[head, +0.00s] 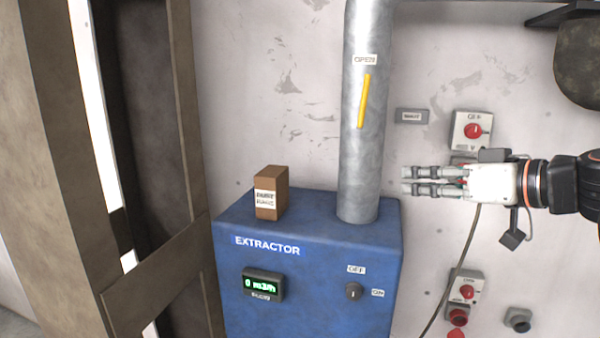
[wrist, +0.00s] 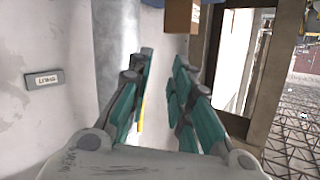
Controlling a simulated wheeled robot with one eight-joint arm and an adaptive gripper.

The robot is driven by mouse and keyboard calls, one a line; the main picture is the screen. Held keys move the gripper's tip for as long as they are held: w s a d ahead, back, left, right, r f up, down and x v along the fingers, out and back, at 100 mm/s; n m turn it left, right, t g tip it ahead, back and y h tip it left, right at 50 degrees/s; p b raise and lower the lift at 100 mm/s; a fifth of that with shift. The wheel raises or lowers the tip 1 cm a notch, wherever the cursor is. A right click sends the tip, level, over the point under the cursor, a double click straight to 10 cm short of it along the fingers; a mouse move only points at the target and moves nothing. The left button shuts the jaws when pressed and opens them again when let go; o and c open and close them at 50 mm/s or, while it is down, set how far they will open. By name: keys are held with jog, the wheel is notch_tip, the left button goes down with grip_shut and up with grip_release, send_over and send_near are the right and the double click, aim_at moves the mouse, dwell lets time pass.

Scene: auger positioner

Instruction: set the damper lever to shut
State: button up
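The damper lever (head: 364,101) is a yellow bar on the front of the grey vertical pipe (head: 360,180). It stands nearly upright, its top leaning slightly right, just below the OPEN label (head: 365,60). A small grey plate (head: 411,116) is on the wall right of the pipe; its lettering is hard to read. My gripper (head: 405,180) points left, right of the pipe and lower than the lever. In the wrist view my gripper (wrist: 163,56) has a gap between its fingers and holds nothing. A yellow strip of the lever (wrist: 140,113) shows there, partly hidden by the left finger.
The blue extractor box (head: 310,285) stands under the pipe, with a brown block (head: 270,193) on top. A wall switch (head: 472,130) sits above my gripper, another (head: 465,290) below it. A brown frame (head: 165,265) stands at left. A dark rounded object (head: 580,65) hangs upper right.

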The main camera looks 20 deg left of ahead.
aim_at(364, 101)
jog(key=w+d+r+n+t+y+p, duration=0.1)
jog(key=w+r+y+p, duration=0.15)
jog(key=r, duration=0.45)
jog(key=w+d+r+n+y+p, duration=0.1)
jog(key=w+r+p, duration=0.15)
jog(key=r, duration=0.55)
jog(key=p+x, duration=0.1)
jog(key=x, duration=1.3)
jog(key=shift+w+a+f+p, duration=0.15)
jog(key=shift+f+p, duration=0.2)
jog(key=shift+f, duration=0.1)
jog(key=shift+h, duration=0.25)
grip_shut()
